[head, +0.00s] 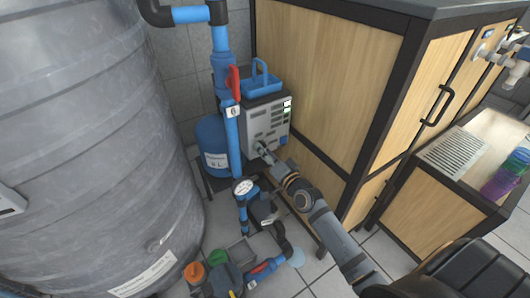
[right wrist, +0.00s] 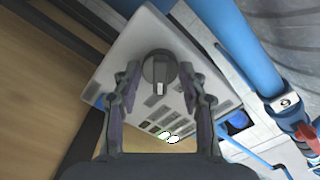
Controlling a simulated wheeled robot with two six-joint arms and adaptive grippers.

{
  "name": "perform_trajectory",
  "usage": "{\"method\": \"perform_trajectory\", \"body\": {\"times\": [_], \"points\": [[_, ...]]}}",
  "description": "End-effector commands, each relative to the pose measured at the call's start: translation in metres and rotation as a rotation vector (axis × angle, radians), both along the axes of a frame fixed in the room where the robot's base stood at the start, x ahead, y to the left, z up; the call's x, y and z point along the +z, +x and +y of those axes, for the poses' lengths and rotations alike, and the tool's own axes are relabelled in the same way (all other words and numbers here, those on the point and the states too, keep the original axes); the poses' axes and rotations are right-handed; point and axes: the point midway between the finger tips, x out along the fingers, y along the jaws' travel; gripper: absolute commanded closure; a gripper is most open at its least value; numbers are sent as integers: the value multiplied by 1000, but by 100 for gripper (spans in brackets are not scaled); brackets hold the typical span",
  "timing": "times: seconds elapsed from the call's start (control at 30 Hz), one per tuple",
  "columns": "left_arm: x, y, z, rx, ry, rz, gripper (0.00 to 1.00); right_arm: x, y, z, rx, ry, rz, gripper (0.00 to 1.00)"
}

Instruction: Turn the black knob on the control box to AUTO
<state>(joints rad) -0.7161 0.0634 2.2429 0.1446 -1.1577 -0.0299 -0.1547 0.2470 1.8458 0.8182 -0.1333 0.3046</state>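The light grey control box (head: 272,118) stands in the middle of the head view, with labels and green lit indicators on its face. The black round knob (right wrist: 158,66) shows in the right wrist view, with a pale mark at its lower edge in that picture. My right gripper (right wrist: 159,72) is open, one finger on each side of the knob, with narrow gaps showing. In the head view my right gripper (head: 263,149) is at the lower part of the box face and hides the knob. The AUTO lettering is too small to read. My left gripper is not in view.
A large grey tank (head: 85,140) fills the left. Blue pipes with a red valve handle (head: 234,83) and a blue vessel (head: 213,140) stand left of the box. A wooden cabinet (head: 330,75) stands close on the right.

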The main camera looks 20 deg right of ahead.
Motion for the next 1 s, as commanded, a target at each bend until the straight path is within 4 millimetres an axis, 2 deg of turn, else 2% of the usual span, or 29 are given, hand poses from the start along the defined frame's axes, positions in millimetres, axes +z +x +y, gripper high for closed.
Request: {"method": "perform_trajectory", "body": {"times": [0.03, 0.13, 0.43, 0.57, 0.73, 0.9, 1.0], "points": [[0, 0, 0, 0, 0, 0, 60, 0, 0, 0, 0, 0, 0, 48], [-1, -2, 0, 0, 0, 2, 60, 0, 0, 0, 0, 0, 0, 36], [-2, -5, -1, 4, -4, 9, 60, 1, 0, 0, 1, -1, -1, 36], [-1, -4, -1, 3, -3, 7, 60, 8, 0, 1, 3, -3, -3, 36], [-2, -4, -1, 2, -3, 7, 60, 29, 0, 0, 1, -5, -5, 36], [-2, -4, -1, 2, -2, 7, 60, 69, 0, 0, 2, -6, -7, 36], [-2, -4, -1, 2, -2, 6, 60, 86, 0, 0, 1, -4, -5, 36]]}}
